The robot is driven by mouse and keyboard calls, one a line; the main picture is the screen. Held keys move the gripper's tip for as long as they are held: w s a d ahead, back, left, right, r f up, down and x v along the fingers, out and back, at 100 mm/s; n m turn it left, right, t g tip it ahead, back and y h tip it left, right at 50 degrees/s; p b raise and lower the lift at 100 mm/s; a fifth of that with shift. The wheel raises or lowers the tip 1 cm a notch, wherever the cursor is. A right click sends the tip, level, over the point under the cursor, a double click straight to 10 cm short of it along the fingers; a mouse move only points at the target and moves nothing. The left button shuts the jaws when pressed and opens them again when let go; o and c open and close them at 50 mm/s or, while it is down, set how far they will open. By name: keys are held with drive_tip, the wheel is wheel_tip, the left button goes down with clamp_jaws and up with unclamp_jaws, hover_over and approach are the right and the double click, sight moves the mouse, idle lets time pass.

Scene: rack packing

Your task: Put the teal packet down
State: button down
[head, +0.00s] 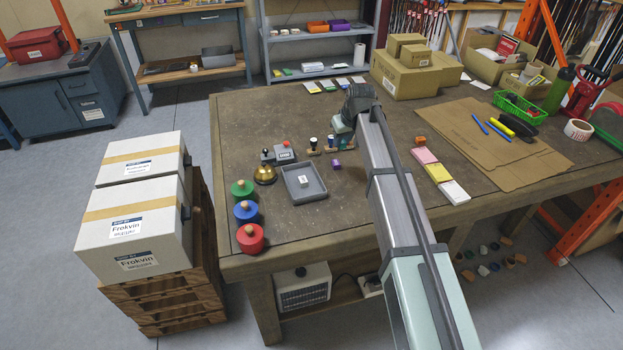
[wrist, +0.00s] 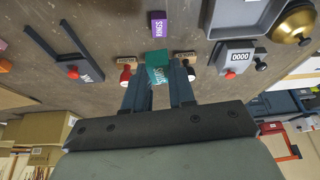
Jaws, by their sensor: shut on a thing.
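My gripper (wrist: 159,88) is shut on the teal packet (wrist: 157,66), which shows between its fingers with white lettering in the wrist view. In the head view my gripper (head: 342,130) is over the middle of the workbench (head: 270,118), and I cannot clearly make out the packet there. I cannot tell whether the packet touches the bench. A purple packet (wrist: 158,25) with white lettering lies just beyond the teal one; it also shows in the head view (head: 336,164).
Two stamps, one red-handled (wrist: 125,76) and one dark-handled (wrist: 190,73), flank the teal packet closely. A numbered device (wrist: 236,57), grey tray (head: 303,182) and brass bell (head: 265,174) stand nearby. Bare bench shows in front of the purple packet. Cardboard (head: 480,150) covers the right side.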

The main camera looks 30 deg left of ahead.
drive_tip(key=s+a+n, duration=0.1)
drive_tip(key=s+a, duration=0.4)
drive_tip(key=a, duration=0.1)
drive_tip(key=n+g, duration=0.6)
drive_tip(key=n, duration=1)
hover_over(294, 193)
drive_tip(key=w+d, duration=0.1)
drive_tip(key=shift+h, duration=0.3)
drive_tip(key=shift+f, duration=4.75)
drive_tip(key=shift+f, duration=0.1)
drive_tip(key=c, duration=0.9)
unclamp_jaws()
drive_tip(key=shift+c, duration=0.2)
